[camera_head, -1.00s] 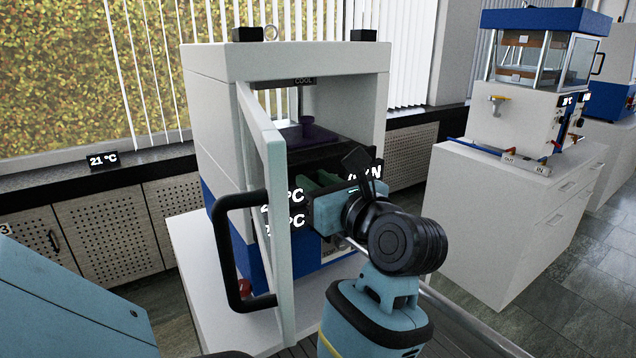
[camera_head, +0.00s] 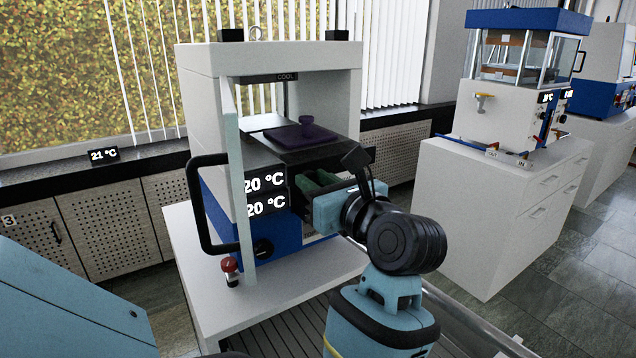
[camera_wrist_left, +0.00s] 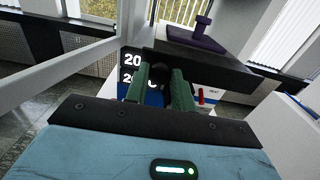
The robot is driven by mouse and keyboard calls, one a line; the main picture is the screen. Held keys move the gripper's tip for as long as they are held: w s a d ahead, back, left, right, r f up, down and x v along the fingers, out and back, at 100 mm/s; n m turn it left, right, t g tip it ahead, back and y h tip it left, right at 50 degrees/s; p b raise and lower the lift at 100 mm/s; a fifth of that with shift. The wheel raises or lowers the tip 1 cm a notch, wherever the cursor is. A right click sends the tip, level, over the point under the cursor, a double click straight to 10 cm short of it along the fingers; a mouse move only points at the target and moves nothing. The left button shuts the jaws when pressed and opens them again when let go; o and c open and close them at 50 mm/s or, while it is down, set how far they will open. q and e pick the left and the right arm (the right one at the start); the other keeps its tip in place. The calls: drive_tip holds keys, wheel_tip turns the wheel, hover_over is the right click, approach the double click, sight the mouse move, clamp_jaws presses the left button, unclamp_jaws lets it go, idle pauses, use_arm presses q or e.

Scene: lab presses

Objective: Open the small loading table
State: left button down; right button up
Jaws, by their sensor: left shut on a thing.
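The small loading table is a dark flat slab (camera_head: 322,154) at the front of the white-and-blue press (camera_head: 193,120). It stands out from the press opening and carries a purple plate with a knob (camera_head: 304,133). The slab (camera_wrist_left: 205,66) and the purple plate (camera_wrist_left: 195,40) also show in the left wrist view. My left gripper (camera_head: 312,184) is low in front of the slab. Its green fingers are closed around a dark rounded handle (camera_wrist_left: 160,73), below the slab's edge. The handle's join to the slab is partly hidden. My right gripper is out of view.
The press's glazed door (camera_head: 234,170) with a black handle (camera_head: 192,205) stands open, left of my gripper. A red knob (camera_head: 230,265) is below it. A second press (camera_head: 508,115) stands on a white cabinet (camera_head: 480,215) to the right, with floor between.

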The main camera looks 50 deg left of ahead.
use_arm(q)
drive_tip(key=shift+d+f, duration=0.1)
drive_tip(key=shift+f, duration=0.1)
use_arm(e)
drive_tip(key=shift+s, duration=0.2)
use_arm(q)
drive_tip(key=c, duration=1.4)
unclamp_jaws()
drive_tip(key=shift+d, duration=0.1)
drive_tip(key=shift+c, duration=0.2)
drive_tip(key=shift+o, duration=1.3)
drive_tip(key=shift+d+r, duration=0.15)
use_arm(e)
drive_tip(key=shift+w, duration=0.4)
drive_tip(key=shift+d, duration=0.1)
